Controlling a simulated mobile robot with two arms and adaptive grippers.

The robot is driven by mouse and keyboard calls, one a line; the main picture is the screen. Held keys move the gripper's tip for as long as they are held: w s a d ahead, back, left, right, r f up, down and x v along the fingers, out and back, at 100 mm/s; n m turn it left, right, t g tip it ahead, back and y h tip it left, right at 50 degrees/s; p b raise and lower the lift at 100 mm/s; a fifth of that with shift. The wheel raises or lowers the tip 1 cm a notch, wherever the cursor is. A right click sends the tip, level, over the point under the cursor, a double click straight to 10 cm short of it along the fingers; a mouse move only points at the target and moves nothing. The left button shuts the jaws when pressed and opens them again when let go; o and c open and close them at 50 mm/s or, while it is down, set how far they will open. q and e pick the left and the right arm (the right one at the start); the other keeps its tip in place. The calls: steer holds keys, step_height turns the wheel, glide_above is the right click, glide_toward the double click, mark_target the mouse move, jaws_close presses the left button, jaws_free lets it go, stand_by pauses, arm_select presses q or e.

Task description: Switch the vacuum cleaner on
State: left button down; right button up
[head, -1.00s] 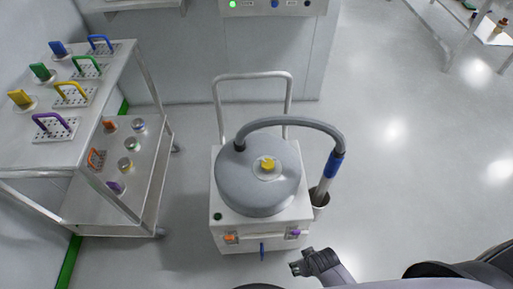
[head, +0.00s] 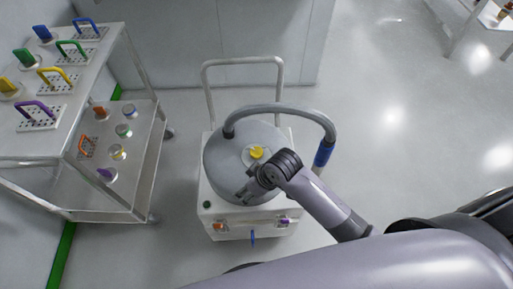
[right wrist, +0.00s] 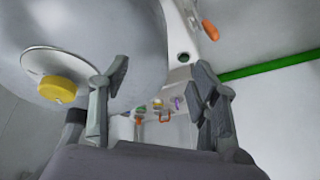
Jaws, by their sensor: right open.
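The vacuum cleaner (head: 222,170) is a white box with a grey domed lid. A yellow knob (head: 257,153) sits on a pale disc on the lid; it shows at the left in the right wrist view (right wrist: 58,90). A dark green button (head: 207,204) is at the box's front left corner; it also shows between the fingers, beyond them, in the right wrist view (right wrist: 183,57). My right gripper (head: 249,187) is open and empty above the lid's front part, close to the knob. Whether a finger touches the lid, I cannot tell. My left gripper is not in view.
A grey hose (head: 290,108) arches over the lid to a blue cuff at the right. A metal push handle (head: 243,60) stands behind. Orange (head: 219,227) and purple (head: 285,222) latches are on the front. A steel cart (head: 85,135) stands left.

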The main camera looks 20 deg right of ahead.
steer(key=w+a+r+n, duration=0.3)
steer(key=w+r, duration=0.1)
step_height(320, 180, up, 14)
steer(key=n+g+h, duration=0.3)
steer(key=n, duration=0.3)
glide_above(257, 151)
step_height(257, 151, down, 18)
steer(key=shift+r+b, duration=0.25)
steer(key=shift+b, duration=0.25)
steer(key=shift+c, duration=0.5)
steer(key=c, duration=1)
